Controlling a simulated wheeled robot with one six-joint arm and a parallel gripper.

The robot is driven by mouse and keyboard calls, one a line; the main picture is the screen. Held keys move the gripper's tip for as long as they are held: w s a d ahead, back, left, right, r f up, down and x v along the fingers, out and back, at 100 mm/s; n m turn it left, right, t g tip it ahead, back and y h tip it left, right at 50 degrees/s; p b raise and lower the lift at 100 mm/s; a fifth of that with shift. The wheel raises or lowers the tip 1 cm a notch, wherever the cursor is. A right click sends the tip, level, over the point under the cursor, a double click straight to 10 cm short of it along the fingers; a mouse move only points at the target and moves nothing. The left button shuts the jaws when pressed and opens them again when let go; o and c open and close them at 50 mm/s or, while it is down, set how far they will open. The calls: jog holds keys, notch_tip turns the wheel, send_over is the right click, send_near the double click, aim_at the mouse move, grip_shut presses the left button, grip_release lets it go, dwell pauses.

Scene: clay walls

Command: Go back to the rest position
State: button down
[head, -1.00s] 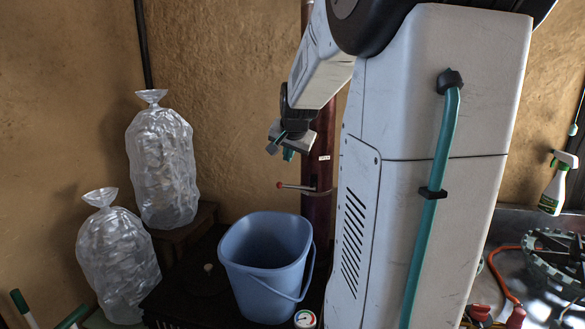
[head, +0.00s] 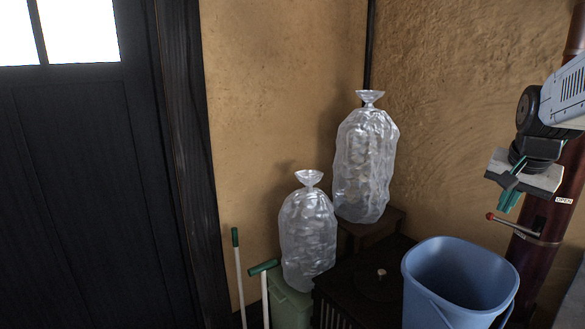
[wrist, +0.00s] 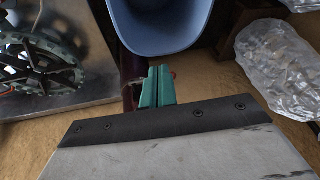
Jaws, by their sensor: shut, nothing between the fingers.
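My gripper (head: 507,198) is at the right of the head view, with teal fingers pointing down. It hangs in the air above the red valve lever and near the blue bucket. In the wrist view my gripper (wrist: 157,76) shows its two teal fingers pressed together with nothing between them. Part of my arm is cut off by the right edge of the head view.
A blue bucket (head: 455,280) stands below my gripper. A dark red pipe (head: 545,225) with a red-tipped lever (head: 513,227) rises behind. Two clear bags, one higher (head: 363,165) and one lower (head: 308,235), stand left. A dark door (head: 85,180) is at far left.

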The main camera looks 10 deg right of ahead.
jog(key=s+a+f+n+y, duration=0.1)
jog(key=s+a+f+n, duration=0.1)
jog(key=s+a, duration=0.3)
jog(key=s+a+f+n+g+y, duration=0.1)
jog(key=s+a+n, duration=0.4)
jog(key=a, duration=0.7)
jog(key=s+a+f+n+g, duration=0.1)
jog(key=s+a+n, duration=0.3)
jog(key=a, duration=0.5)
jog(key=shift+s+f+y, duration=0.4)
jog(key=shift+s+f, duration=0.2)
jog(key=shift+f, duration=0.3)
jog(key=shift+a, duration=0.1)
